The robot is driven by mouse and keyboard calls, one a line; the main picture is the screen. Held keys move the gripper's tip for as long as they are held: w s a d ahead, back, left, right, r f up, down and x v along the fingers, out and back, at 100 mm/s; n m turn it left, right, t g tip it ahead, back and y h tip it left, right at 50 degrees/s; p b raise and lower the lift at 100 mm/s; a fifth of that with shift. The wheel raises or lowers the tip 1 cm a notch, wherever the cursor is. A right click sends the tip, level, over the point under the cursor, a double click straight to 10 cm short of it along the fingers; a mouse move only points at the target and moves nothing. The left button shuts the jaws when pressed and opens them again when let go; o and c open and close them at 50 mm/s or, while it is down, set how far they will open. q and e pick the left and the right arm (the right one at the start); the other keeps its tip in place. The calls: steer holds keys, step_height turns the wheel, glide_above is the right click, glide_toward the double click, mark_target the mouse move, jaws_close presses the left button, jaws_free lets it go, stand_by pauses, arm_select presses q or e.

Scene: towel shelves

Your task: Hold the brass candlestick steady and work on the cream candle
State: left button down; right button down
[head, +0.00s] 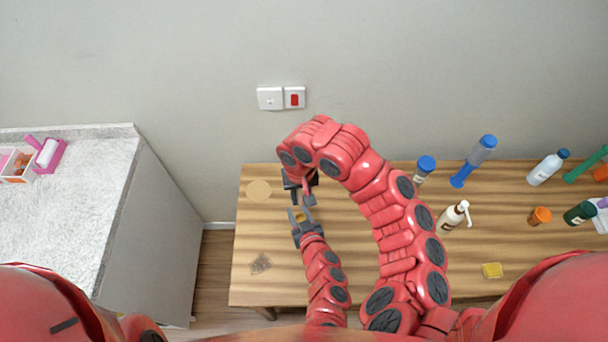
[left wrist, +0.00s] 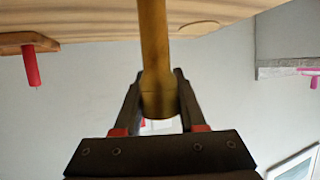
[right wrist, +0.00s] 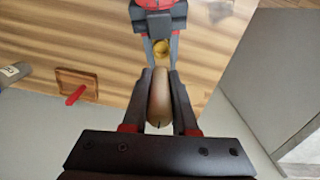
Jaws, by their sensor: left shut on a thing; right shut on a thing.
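The brass candlestick (left wrist: 154,50) runs upright through the left wrist view, and my left gripper (left wrist: 158,105) is shut on its wider end. In the head view my left gripper (head: 301,221) is above the left part of the table, with a small brass part (head: 298,214) showing in it. My right gripper (head: 301,196) is just beyond it; in the right wrist view (right wrist: 158,100) it is shut on the cream candle (right wrist: 158,95), whose dark wick end faces the camera. The candlestick's brass end (right wrist: 161,48) shows just past the candle. I cannot tell whether they touch.
A pale disc (head: 258,190) lies at the left. A red peg on a wooden base (right wrist: 76,88) is nearby. A grey counter (head: 75,200) stands left.

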steer(key=shift+s+f, duration=0.25)
steer(key=shift+s, duration=0.15)
steer(key=shift+f, duration=2.85)
steer(key=shift+f, duration=0.75)
steer(key=shift+r, duration=0.5)
steer(key=shift+f, duration=0.6)
stand_by(1.3)
steer(key=c, duration=0.6)
jaws_free()
steer(key=shift+d, duration=0.1)
